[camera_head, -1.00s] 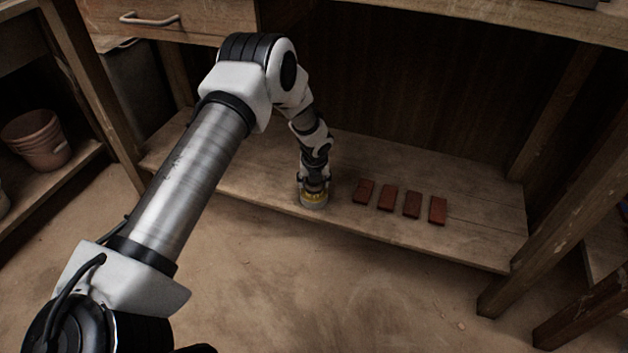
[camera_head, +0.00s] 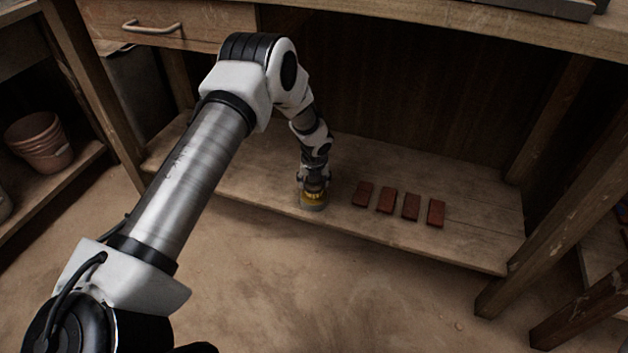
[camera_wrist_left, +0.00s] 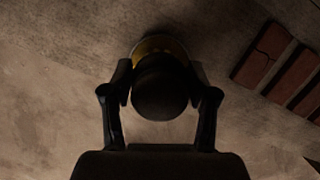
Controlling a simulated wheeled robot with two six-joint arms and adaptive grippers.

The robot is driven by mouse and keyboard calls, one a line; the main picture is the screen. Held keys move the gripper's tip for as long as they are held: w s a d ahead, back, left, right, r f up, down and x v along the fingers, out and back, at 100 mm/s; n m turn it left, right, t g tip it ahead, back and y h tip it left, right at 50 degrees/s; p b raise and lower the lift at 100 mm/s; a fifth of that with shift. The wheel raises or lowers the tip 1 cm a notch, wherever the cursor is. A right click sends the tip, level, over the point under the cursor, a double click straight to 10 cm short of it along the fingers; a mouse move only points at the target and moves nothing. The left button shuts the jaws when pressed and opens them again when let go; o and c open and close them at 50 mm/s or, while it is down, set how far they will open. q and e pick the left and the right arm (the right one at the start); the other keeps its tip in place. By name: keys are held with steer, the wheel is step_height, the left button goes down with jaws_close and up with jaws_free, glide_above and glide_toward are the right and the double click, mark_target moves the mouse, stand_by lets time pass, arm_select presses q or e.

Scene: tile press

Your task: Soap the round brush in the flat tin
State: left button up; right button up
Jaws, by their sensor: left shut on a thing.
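My left gripper (camera_head: 313,186) reaches down to the low wooden shelf and is shut on the round brush. In the left wrist view the dark round top of the brush (camera_wrist_left: 160,88) sits between the two fingers of the left gripper (camera_wrist_left: 160,100). Under it lies the flat tin (camera_head: 313,204), a grey round rim with yellow inside, on the shelf near its front edge. The tin's yellow also shows in the left wrist view (camera_wrist_left: 157,45). The brush's lower end is hidden, so I cannot tell how deep it sits in the tin. My right gripper is not in view.
Several red-brown tiles (camera_head: 386,200) lie in a row on the shelf (camera_head: 470,245), right of the tin. Wooden legs (camera_head: 550,240) stand at the right. Stacked clay pots (camera_head: 40,143) are at the far left. The floor in front is clear.

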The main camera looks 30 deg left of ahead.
arm_select(q)
step_height(320, 180, up, 6)
steer(key=p, duration=0.4)
steer(key=shift+f+p, duration=0.15)
steer(key=shift+p, duration=0.2)
steer(key=shift+f, duration=0.15)
